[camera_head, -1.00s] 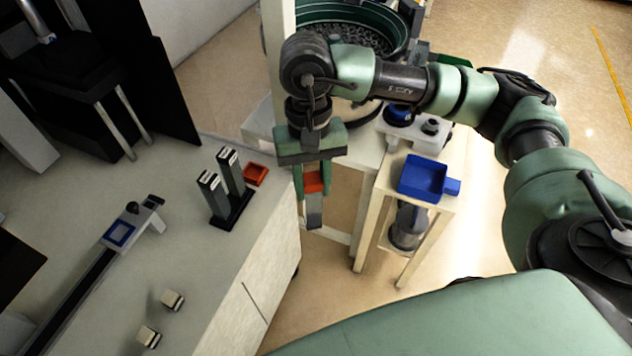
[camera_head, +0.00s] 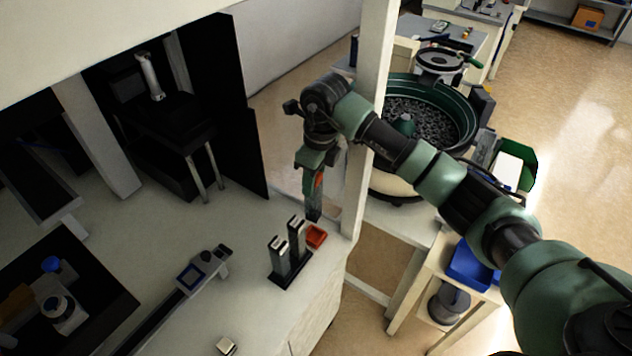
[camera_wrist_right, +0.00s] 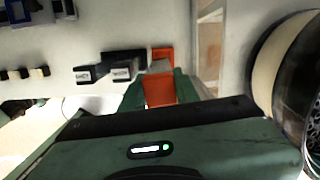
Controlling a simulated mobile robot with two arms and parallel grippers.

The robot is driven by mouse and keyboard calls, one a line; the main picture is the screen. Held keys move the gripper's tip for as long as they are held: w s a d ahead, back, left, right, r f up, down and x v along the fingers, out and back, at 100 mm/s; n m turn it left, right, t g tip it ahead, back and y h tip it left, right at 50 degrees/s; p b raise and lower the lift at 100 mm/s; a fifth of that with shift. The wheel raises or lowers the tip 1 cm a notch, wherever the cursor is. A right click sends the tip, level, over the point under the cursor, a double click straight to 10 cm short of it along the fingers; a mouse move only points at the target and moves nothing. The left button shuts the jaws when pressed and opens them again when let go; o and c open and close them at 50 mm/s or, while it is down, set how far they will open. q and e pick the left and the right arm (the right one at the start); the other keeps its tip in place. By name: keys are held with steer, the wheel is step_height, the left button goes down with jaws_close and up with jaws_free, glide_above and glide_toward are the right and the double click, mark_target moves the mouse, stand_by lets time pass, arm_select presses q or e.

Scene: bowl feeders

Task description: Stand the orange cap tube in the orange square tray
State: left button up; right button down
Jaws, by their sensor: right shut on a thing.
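My right gripper (camera_head: 317,183) is shut on the orange cap tube and points down above the counter. The orange cap (camera_head: 319,180) shows between the fingers, and the grey tube body (camera_head: 313,207) hangs roughly upright below. The small orange square tray (camera_head: 317,236) sits on the counter near its right edge; the tube's lower end appears just behind and above it, apparently not inside. In the right wrist view the orange cap (camera_wrist_right: 160,92) is between the fingers, and the tube partly covers the tray (camera_wrist_right: 162,53). My left gripper is not in view.
A grey rail device (camera_head: 195,272) lies left.

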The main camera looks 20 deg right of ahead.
mark_target(313, 205)
steer(key=shift+m, duration=0.6)
steer(key=shift+w+d+f+b, duration=0.1)
steer(key=shift+f+b, duration=0.7)
steer(key=shift+f, duration=0.55)
steer(key=shift+w+f+b, duration=0.1)
steer(key=shift+f+b, duration=0.7)
steer(key=shift+f, duration=0.55)
steer(key=shift+f+b, duration=0.6)
steer(key=shift+f, duration=0.15)
steer(key=shift+f+b, duration=0.4)
steer(key=shift+b, duration=0.2)
steer(key=shift+f+b, duration=1.1)
stand_by(0.8)
stand_by(0.4)
steer(key=c, duration=1)
jaws_free()
